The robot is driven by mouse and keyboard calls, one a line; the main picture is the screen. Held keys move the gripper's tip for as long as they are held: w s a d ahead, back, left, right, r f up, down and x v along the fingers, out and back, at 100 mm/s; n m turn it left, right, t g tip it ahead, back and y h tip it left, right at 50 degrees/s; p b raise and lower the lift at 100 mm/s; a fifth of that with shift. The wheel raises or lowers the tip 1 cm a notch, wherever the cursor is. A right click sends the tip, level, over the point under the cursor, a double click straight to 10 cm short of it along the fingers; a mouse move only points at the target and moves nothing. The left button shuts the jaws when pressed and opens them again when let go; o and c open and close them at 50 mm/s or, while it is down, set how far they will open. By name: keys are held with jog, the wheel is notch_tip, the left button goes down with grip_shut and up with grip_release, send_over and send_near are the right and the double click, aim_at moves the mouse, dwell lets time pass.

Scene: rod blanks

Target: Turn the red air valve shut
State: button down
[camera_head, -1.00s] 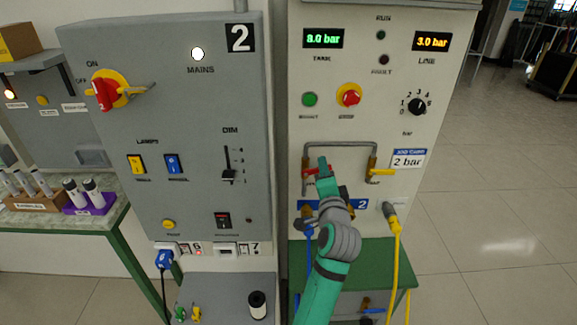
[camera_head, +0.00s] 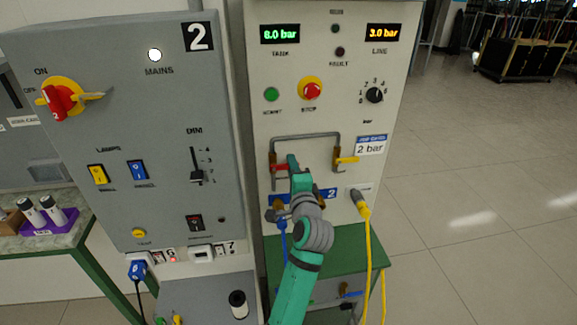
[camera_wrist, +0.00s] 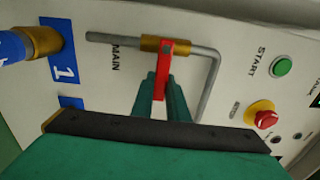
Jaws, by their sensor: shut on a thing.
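The red air valve's lever (camera_head: 279,167) is on the left leg of the grey pipe on the white panel. In the wrist view, the red lever (camera_wrist: 165,72) runs from a brass body (camera_wrist: 151,44) crosswise to the pipe. My gripper (camera_head: 293,163) is at the lever's free end. In the wrist view, my gripper (camera_wrist: 161,90) has its two green fingers on either side of the lever, shut on it. The fingers hide part of the lever's end.
A yellow-handled valve (camera_head: 346,160) is on the pipe's right leg. A red stop button (camera_head: 312,90) and green start button (camera_head: 271,94) are above. A yellow hose (camera_head: 365,230) and blue hose (camera_head: 283,240) hang below. A green shelf (camera_head: 345,250) juts out underneath.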

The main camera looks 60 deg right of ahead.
jog(key=shift+s+d+f, duration=0.1)
jog(key=shift+s, duration=0.1)
jog(key=c, duration=1.7)
grip_release()
jog(key=shift+w, duration=0.1)
jog(key=v, duration=1.1)
